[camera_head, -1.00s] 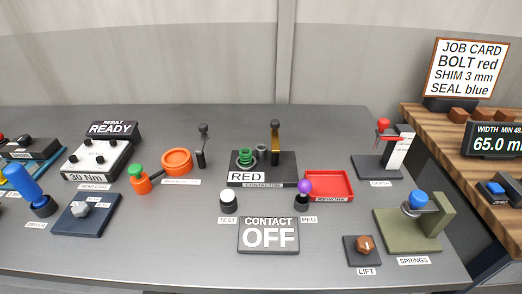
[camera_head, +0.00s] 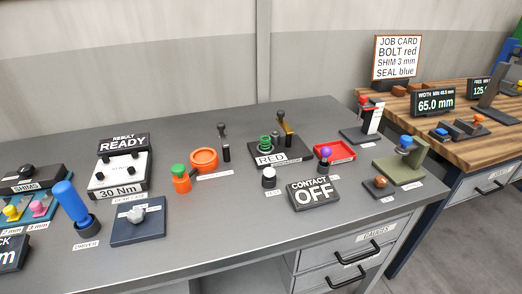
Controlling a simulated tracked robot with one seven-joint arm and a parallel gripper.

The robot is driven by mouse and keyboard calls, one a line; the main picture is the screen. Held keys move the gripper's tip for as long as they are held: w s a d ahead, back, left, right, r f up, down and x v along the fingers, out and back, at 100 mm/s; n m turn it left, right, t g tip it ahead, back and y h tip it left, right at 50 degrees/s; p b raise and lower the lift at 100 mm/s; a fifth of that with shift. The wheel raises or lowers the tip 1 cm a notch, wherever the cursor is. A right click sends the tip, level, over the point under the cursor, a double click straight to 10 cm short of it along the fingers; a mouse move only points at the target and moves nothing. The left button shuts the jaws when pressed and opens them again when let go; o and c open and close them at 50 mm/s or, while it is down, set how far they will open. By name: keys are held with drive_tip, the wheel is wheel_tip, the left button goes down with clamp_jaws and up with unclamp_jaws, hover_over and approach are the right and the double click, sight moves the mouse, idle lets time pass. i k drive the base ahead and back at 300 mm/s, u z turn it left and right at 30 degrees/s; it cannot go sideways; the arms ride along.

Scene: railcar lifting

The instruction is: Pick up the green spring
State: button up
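A green coil-like piece (camera_head: 265,142), which looks like the green spring, stands upright on the dark contactor base (camera_head: 292,157), just behind the RED label. A grey ring-shaped piece (camera_head: 275,138) is beside it, partly hidden. The olive springs stand (camera_head: 412,168) at the right holds a blue-topped piece (camera_head: 406,142); no green piece shows on it. My gripper is not in view.
A dark lever (camera_head: 284,120) rises behind the green piece. An orange cup (camera_head: 204,160) and a green-topped orange piece (camera_head: 180,177) are to its left, a red tray (camera_head: 334,151) to its right. Bare grey bench (camera_head: 235,222) lies in front.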

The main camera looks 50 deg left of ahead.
sight(268, 146)
drive_tip(key=k, duration=0.55)
drive_tip(key=z, duration=0.2)
drive_tip(key=i, duration=0.15)
drive_tip(key=u, duration=2.55)
drive_tip(key=i, duration=0.7)
drive_tip(key=z, duration=0.25)
drive_tip(key=k, duration=0.85)
drive_tip(key=u, duration=0.2)
drive_tip(key=i, duration=0.4)
